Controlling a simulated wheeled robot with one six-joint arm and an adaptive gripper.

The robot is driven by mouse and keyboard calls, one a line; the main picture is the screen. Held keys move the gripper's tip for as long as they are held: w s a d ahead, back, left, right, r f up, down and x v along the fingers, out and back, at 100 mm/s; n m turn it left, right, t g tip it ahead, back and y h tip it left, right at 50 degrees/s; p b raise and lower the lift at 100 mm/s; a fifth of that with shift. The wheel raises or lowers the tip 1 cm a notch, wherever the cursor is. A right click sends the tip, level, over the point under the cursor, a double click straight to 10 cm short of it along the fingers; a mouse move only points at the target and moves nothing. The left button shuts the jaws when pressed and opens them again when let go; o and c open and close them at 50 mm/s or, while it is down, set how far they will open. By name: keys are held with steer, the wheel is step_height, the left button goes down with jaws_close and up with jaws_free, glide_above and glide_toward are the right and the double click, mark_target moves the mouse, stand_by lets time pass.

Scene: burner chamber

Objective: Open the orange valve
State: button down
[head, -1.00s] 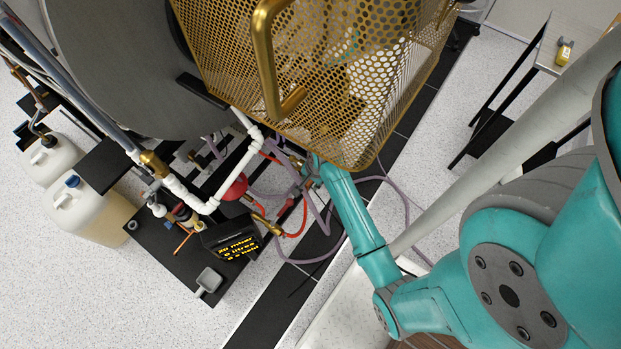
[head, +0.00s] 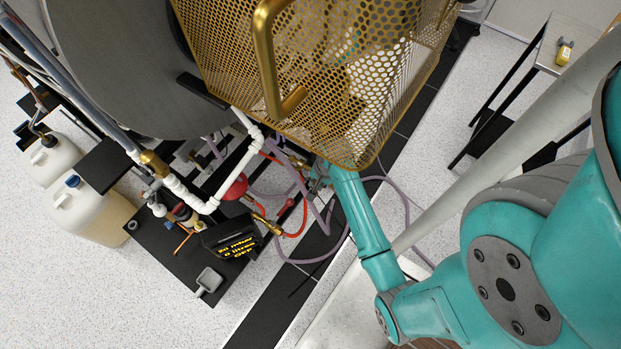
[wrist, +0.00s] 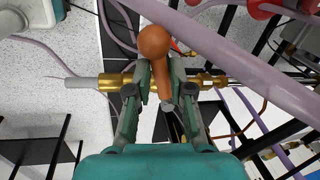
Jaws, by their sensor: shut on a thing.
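The orange valve (wrist: 155,45) shows in the wrist view as a handle with a round knob at its upper end. Its shaft runs down between the two fingers of my gripper (wrist: 160,82). The fingers are shut on the handle, one on each side. A brass pipe fitting (wrist: 112,81) runs crosswise by the handle, and its brass parts show on both sides of the fingers. In the head view my arm reaches under the brass mesh cage, and my gripper and the valve cannot be made out clearly there.
A brass mesh cage (head: 400,90) with a thick handle hangs over the work area. Purple hoses (wrist: 240,50) cross close to my gripper. A black display box (head: 232,238), white piping (head: 190,200) and plastic jugs (head: 90,210) stand to the left. A side table (head: 560,40) is at upper right.

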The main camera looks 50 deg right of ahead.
steer(key=shift+s+d, duration=0.15)
steer(key=shift+s, duration=0.15)
steer(key=c, duration=1.9)
jaws_free()
steer(key=shift+s+d+n+y, duration=0.3)
steer(key=shift+s+d+n, duration=0.75)
steer(key=shift+n, duration=0.45)
steer(key=shift+o, duration=0.2)
steer(key=shift+o, duration=0.7)
steer(key=shift+s+d+n+g, duration=0.15)
steer(key=shift+s+d+n, duration=0.2)
steer(key=shift+d+n, duration=0.35)
steer(key=shift+s+d+n+g, duration=0.15)
steer(key=shift+s+d+n, duration=0.15)
steer(key=shift+d+n, duration=0.35)
steer(key=shift+d, duration=0.15)
